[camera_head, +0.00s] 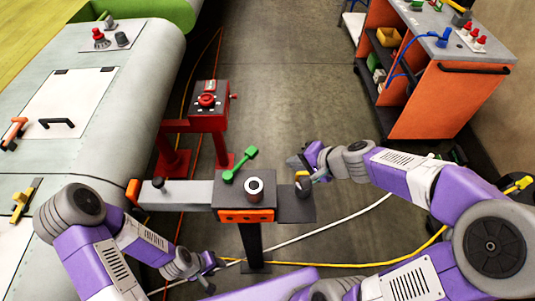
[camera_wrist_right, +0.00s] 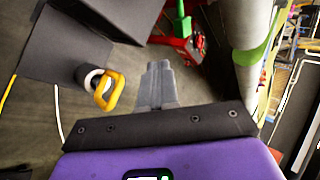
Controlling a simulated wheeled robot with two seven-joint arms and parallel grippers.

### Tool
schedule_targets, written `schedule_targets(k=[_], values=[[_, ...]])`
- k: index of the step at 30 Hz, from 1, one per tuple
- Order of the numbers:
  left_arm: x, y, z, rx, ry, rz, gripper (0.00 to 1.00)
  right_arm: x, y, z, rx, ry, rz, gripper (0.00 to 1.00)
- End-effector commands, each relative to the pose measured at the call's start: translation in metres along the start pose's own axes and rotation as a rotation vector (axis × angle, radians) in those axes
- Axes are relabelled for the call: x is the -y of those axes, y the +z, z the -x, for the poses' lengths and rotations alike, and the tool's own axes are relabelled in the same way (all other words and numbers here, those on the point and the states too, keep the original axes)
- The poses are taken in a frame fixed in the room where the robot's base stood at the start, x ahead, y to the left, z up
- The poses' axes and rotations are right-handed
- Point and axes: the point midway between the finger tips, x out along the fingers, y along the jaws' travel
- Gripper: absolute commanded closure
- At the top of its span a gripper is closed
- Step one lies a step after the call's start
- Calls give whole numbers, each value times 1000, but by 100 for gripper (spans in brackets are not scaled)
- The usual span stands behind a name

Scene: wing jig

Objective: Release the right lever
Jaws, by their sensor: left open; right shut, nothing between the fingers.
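The jig's dark grey block (camera_head: 228,190) stands on a post, with a green lever (camera_head: 240,164) tilted up to the right on its top. A yellow looped handle (camera_wrist_right: 110,91) on a dark and white round pivot shows in the right wrist view; in the head view this handle (camera_head: 301,174) is small at the jig's right end, partly hidden by my right gripper. My right gripper (camera_head: 294,162) is shut and empty just behind it; in the wrist view its fingers (camera_wrist_right: 160,82) are apart from the handle, to its right. My left gripper (camera_head: 214,264) is open and empty, low left of the post.
A red stand (camera_head: 207,115) with a red knob is behind the jig. A grey wing panel (camera_head: 100,85) fills the left. An orange tool cart (camera_head: 440,95) stands at the back right. White and yellow cables cross the floor. The floor behind the jig's right end is clear.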

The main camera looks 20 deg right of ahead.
Motion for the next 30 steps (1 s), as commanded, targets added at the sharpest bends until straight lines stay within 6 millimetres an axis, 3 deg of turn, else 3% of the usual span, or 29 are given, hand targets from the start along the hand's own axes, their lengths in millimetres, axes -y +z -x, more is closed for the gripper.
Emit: schedule_targets(k=[5, 17, 21, 30], values=[[4, 0, -10, 0, 0, 0, 57, -2, 1, -20, 3, 1, 2, 100], [18, -2, -47, 0, 0, 0, 57, -4, 1, -105, 3, 3, 2, 100], [14, -2, -38, 0, 0, 0, 57, 16, 1, -116, 2, 1, 2, 100], [13, -2, -35, 0, 0, 0, 57, 28, 0, -128, 0, 1, 2, 100]])
